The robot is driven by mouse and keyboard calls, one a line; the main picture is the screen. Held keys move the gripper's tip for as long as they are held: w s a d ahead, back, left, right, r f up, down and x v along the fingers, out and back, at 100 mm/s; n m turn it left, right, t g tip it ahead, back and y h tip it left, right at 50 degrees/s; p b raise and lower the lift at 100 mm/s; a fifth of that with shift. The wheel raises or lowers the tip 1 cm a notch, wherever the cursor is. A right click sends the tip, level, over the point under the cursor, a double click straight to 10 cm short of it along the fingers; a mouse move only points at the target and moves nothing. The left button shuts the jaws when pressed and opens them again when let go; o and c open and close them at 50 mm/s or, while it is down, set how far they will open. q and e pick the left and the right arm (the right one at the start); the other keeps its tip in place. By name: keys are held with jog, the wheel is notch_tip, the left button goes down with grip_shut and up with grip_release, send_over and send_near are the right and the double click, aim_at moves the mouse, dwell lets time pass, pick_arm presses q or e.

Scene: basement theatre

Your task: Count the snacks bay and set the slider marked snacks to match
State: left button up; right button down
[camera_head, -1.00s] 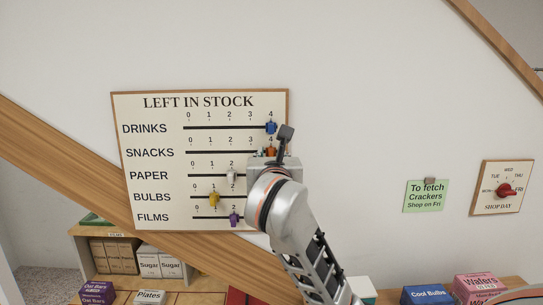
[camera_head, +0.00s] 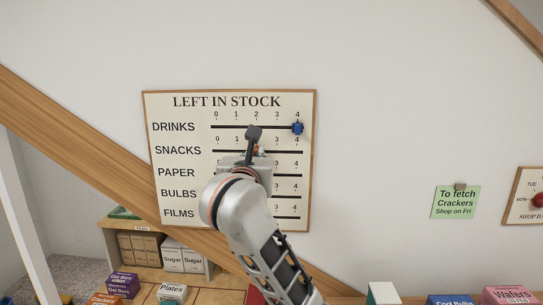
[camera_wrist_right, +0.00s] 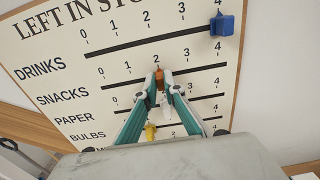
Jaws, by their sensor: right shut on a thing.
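The LEFT IN STOCK board (camera_head: 180,110) hangs on the wall, with a SNACKS row (camera_head: 178,151) third from none of its edges hidden but partly covered by my right arm. My right gripper (camera_wrist_right: 161,90) is shut on the orange snacks slider (camera_wrist_right: 160,77), which sits at about the 2 mark in the wrist view. In the head view the gripper (camera_head: 257,151) mostly covers this slider. My left gripper is out of view. No bay marked snacks can be made out.
The blue drinks slider (camera_head: 298,128) is at 4. The yellow bulbs slider (camera_wrist_right: 150,131) is close below the fingers. Boxes, including Oat Bars (camera_head: 123,284) and Plates (camera_head: 171,292), stand below. A green note (camera_head: 456,203) hangs right of the board.

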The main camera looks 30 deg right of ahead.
jog(key=c, duration=2.1)
grip_release()
jog(key=shift+c, duration=0.2)
jog(key=v, duration=0.7)
jog(key=shift+s, duration=0.25)
